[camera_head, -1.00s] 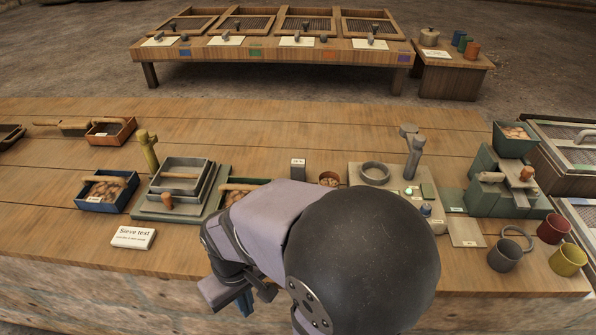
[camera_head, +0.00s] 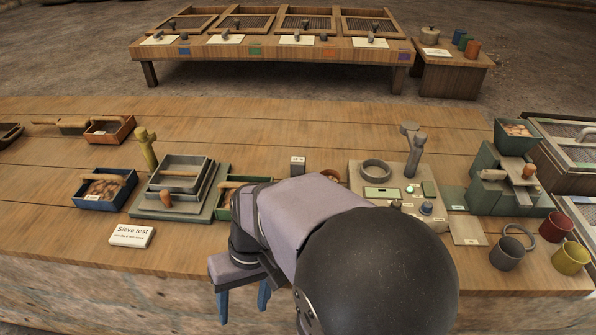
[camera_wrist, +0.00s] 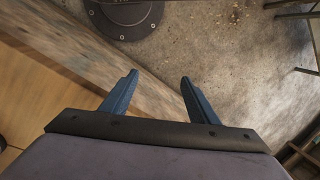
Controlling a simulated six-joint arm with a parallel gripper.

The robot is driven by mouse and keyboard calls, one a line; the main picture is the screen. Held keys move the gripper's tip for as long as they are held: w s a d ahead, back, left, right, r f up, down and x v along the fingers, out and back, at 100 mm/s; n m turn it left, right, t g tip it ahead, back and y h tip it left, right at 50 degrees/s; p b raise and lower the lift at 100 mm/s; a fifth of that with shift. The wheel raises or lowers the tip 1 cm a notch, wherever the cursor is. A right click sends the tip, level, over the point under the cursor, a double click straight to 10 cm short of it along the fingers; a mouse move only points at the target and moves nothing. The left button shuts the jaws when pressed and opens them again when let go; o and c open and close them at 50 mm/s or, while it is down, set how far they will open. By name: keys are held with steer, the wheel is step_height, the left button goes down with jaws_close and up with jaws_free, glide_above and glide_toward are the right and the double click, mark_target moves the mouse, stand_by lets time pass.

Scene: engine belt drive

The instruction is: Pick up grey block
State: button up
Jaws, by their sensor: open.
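A small upright grey block (camera_head: 298,163) with a pale label on its upper part stands on the workbench in the head view, behind my arm. My arm hides its lower part. It does not show in the wrist view. My gripper (camera_head: 243,300) is in front of the bench's near edge, well apart from the block, with its blue fingers pointing down. In the wrist view my gripper (camera_wrist: 160,76) is open, with nothing between its fingers, over the bench edge and the floor.
The workbench (camera_head: 300,120) is clear behind the block. A sieve stack (camera_head: 180,175) and a green tray stand left of it. A beige scale unit (camera_head: 400,195) stands right, with mugs (camera_head: 505,253) farther right. My arm covers the front middle.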

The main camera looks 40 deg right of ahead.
step_height(320, 180, up, 2)
steer(key=m+y, duration=0.1)
steer(key=y, duration=0.1)
step_height(320, 180, up, 9)
steer(key=m+t+h+p, duration=0.45)
steer(key=h+p, duration=0.35)
steer(key=p, duration=0.9)
glide_above(298, 160)
steer(key=s+a, duration=0.2)
steer(key=shift+w+d+f+m+g+p, duration=0.15)
steer(key=shift+f+m+g+p, duration=0.1)
steer(key=shift+f, duration=0.25)
steer(key=shift+d+f+m+g+p, duration=0.1)
steer(key=shift+d+f+m+g, duration=0.1)
steer(key=shift+f, duration=0.25)
steer(key=shift+f, duration=0.1)
steer(key=shift+w+p+x, duration=0.15)
steer(key=shift+p+x, duration=0.3)
steer(key=shift+x, duration=0.8)
steer(key=shift+w+p+x, duration=0.15)
steer(key=shift+p+x, duration=0.3)
steer(key=shift+x, duration=0.8)
steer(key=shift+s, duration=0.1)
